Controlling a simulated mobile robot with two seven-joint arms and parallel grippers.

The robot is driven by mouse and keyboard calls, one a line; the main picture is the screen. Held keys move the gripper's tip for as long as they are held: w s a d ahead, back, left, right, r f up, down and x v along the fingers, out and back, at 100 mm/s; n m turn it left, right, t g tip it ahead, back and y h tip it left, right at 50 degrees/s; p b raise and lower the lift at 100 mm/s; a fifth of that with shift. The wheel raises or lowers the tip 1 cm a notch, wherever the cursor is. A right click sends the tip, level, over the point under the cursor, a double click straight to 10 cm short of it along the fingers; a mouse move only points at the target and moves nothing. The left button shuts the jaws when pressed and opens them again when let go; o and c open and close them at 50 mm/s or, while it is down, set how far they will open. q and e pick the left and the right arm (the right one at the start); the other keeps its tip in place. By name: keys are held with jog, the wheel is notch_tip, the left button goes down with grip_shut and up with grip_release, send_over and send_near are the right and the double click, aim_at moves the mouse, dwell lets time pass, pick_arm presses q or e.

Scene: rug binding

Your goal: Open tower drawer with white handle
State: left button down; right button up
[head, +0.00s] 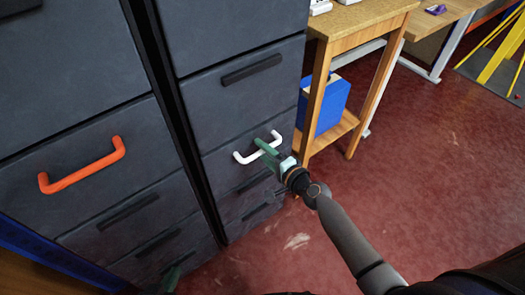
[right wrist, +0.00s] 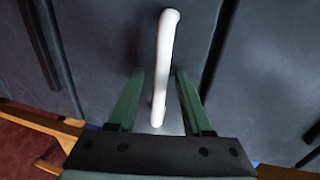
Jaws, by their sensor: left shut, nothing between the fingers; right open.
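The white handle (head: 257,147) is a bar on a dark grey drawer front (head: 238,165) in the right-hand drawer tower. The drawer looks closed, level with its neighbours. My right gripper (head: 268,150) is at the handle, with its green fingers reaching it. In the right wrist view the white handle (right wrist: 164,65) runs between the open fingers of the right gripper (right wrist: 157,95), with gaps on both sides.
An orange handle (head: 82,167) is on the tower to the left. A dark handle (head: 251,69) sits above the white one. A wooden table (head: 355,20) with a blue box (head: 327,104) under it stands close at the right. The red floor (head: 430,170) is open further right.

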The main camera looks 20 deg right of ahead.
jog(key=shift+w, duration=0.1)
jog(key=shift+c, duration=0.2)
grip_shut()
dwell(1.3)
